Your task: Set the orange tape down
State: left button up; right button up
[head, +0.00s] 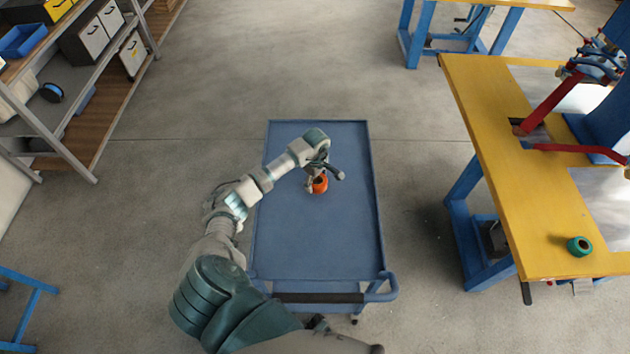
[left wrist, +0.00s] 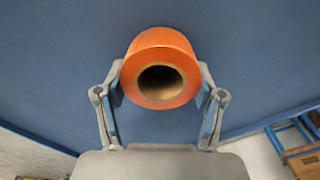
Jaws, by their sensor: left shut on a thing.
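The orange tape (head: 320,185) is a roll with a brown core, over the blue cart top (head: 315,240). My left gripper (head: 317,179) is shut on it, with a finger on each side. In the left wrist view the orange tape (left wrist: 160,68) sits between the two fingertips of my left gripper (left wrist: 160,85), with its open core facing the camera. The blue surface lies behind it. I cannot tell whether the tape touches the cart. My right gripper is in neither view.
The cart top is otherwise bare, with a raised rim and a handle (head: 320,297) at the near end. A yellow workbench (head: 490,130) stands to the right with a green tape roll (head: 579,246). Shelves (head: 75,100) stand at the left.

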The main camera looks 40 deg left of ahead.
pick_arm(q)
jog(key=shift+d+f, duration=0.15)
jog(key=shift+f, duration=0.15)
jog(key=o, duration=1.1)
jog(key=shift+a, duration=0.2)
jog(key=shift+o, duration=0.4)
jog(key=shift+a+f, duration=0.1)
jog(key=shift+a, duration=0.05)
jog(key=shift+d+r, duration=0.2)
notch_tip(320, 180, up, 4)
jog(key=shift+w+r, duration=0.1)
jog(key=shift+r, duration=0.1)
notch_tip(320, 180, up, 8)
jog(key=shift+f, duration=0.2)
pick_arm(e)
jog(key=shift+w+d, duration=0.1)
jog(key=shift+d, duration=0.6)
